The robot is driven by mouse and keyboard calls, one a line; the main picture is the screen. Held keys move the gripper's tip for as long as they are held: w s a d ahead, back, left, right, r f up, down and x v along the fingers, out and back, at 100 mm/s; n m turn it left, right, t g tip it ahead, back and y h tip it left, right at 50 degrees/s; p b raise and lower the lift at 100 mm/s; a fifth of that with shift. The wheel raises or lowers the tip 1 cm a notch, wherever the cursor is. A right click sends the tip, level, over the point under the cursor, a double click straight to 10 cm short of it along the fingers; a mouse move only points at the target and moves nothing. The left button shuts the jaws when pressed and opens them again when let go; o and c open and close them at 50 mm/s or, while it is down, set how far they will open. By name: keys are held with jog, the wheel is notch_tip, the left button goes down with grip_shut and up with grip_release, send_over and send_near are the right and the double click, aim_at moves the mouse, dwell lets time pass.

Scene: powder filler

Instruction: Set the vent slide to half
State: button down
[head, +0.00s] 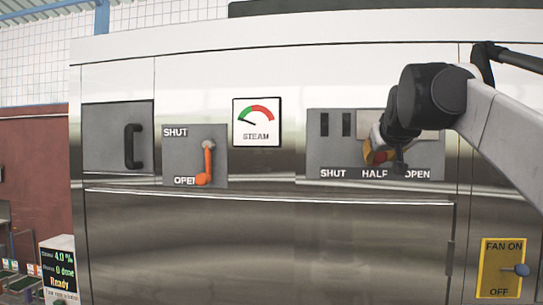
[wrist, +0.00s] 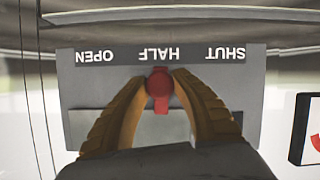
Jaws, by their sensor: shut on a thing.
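The vent slide panel (head: 318,153) is a grey plate on the steel machine front, marked SHUT, HALF and OPEN from left to right. It appears upside down in the wrist view (wrist: 80,85). The slide's red knob (wrist: 158,82) lines up with the HALF mark in the wrist view. My gripper (wrist: 160,78) has its two tan fingers closed on the knob from both sides. In the head view, my gripper (head: 376,155) is just above HALF and hides most of the knob and part of the slide. Two dark slots show above SHUT.
A steam gauge (head: 257,122) and an orange lever (head: 207,163) at OPEN are left of the vent panel. A dark handle (head: 133,146) is farther left. A yellow fan switch (head: 503,268) is at lower right. The steel front below is clear.

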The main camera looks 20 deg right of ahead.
jog(key=shift+w+a, duration=0.1)
jog(key=c, duration=1)
grip_release()
jog(key=shift+d, duration=0.45)
jog(key=shift+a, duration=0.3)
jog(key=shift+s+a+r, duration=0.15)
jog(key=shift+s+a, duration=0.05)
jog(key=shift+s, duration=0.15)
jog(key=v, duration=1.1)
jog(key=shift+s+d, duration=0.15)
